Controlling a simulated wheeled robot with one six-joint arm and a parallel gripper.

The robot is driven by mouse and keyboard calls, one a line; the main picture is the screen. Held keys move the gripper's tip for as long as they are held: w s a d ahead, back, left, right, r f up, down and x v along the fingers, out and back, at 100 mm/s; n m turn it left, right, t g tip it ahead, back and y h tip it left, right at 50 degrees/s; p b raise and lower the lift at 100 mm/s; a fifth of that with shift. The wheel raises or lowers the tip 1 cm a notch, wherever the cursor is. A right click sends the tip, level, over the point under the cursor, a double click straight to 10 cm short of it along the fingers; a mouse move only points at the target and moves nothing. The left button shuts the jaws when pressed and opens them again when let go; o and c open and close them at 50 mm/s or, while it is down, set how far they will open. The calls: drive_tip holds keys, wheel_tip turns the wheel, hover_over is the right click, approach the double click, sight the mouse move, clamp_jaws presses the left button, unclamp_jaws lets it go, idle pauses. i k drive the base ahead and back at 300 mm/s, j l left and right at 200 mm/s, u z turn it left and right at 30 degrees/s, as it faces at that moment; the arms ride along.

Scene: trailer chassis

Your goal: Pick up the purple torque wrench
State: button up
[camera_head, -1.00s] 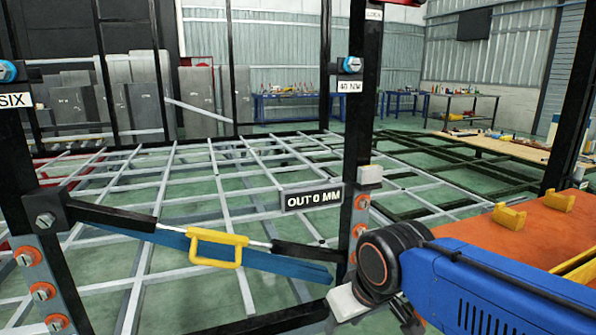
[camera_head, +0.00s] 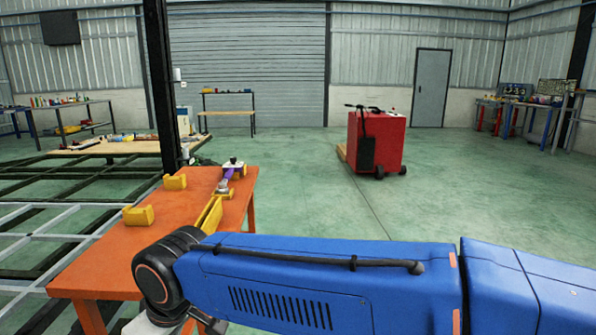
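A small purple tool (camera_head: 228,173), which looks like the purple torque wrench, lies near the far right end of the orange table (camera_head: 172,208). Grey and yellow parts adjoin it, and I cannot tell which belong to it. My blue arm crosses the lower picture, with its dark joint over the table's near right corner. The fingers of my gripper do not show; only pale and dark parts below the joint reach the bottom edge.
Yellow holders (camera_head: 138,216) and a long yellow piece (camera_head: 210,214) are on the table. A black post (camera_head: 160,85) stands behind it, with the trailer frame (camera_head: 40,240) at left. A red cart (camera_head: 377,143) stands on open green floor.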

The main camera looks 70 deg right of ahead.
sight(222, 189)
drive_tip(key=i+z, duration=0.1)
drive_tip(key=z, duration=1.2)
drive_tip(key=i+j+z, duration=0.2)
drive_tip(key=k+l+z, duration=0.1)
drive_tip(key=k, duration=0.65)
drive_tip(key=i+l+z, duration=0.1)
drive_tip(key=z, duration=0.4)
drive_tip(key=i+j+z, duration=0.1)
drive_tip(key=i+z, duration=0.2)
drive_tip(key=z, duration=0.15)
drive_tip(key=i+j, duration=0.15)
drive_tip(key=i, duration=0.7)
drive_tip(key=i+j, duration=0.15)
drive_tip(key=i, duration=0.65)
